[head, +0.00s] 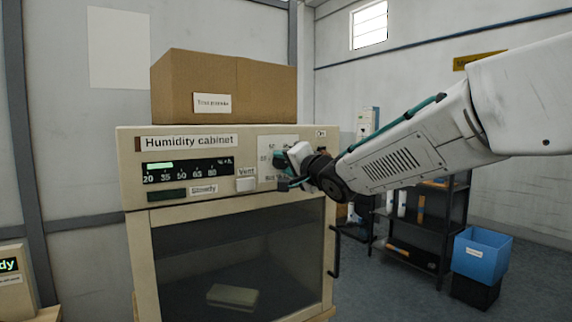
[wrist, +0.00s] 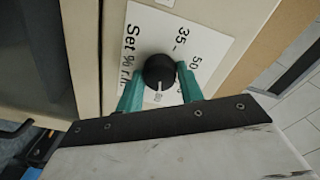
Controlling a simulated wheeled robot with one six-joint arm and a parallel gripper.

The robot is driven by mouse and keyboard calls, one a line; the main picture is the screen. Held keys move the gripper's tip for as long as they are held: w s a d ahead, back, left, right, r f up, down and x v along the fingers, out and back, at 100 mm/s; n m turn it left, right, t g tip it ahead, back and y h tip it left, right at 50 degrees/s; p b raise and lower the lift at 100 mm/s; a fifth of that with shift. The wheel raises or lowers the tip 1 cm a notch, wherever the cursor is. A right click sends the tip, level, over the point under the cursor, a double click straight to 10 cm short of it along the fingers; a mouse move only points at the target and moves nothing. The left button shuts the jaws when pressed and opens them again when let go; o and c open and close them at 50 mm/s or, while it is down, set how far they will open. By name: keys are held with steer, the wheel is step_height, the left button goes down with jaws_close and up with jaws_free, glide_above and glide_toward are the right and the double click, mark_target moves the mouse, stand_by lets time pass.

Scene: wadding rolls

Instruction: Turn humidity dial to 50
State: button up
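The humidity dial (wrist: 158,70) is a round black knob on a white plate (wrist: 145,22) with numbers around it. In the wrist view its white pointer mark points to the bottom of the picture, at a number that looks like 80. The numbers 35 and 50 show above and to the right of the knob. My gripper (wrist: 160,80) has its two teal fingers on either side of the knob, seemingly closed against it. In the head view my gripper (head: 287,165) hides most of the dial. The humidity cabinet (head: 130,170) is beige with a dark glass door.
A display with a scale (head: 187,170) and a lamp labelled Steady (head: 167,194) are left of the dial. A Vent control (head: 246,184) sits close beside it. A cardboard box (head: 225,85) stands on top. A door handle (head: 336,252) juts out below right.

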steer(key=shift+n, duration=0.3)
steer(key=n, duration=0.4)
steer(key=shift+n, duration=0.3)
steer(key=n, duration=0.4)
steer(key=shift+n, duration=0.3)
steer(key=n, duration=0.5)
steer(key=shift+f, duration=0.1)
steer(key=shift+n, duration=2.5)
steer(key=o, duration=1)
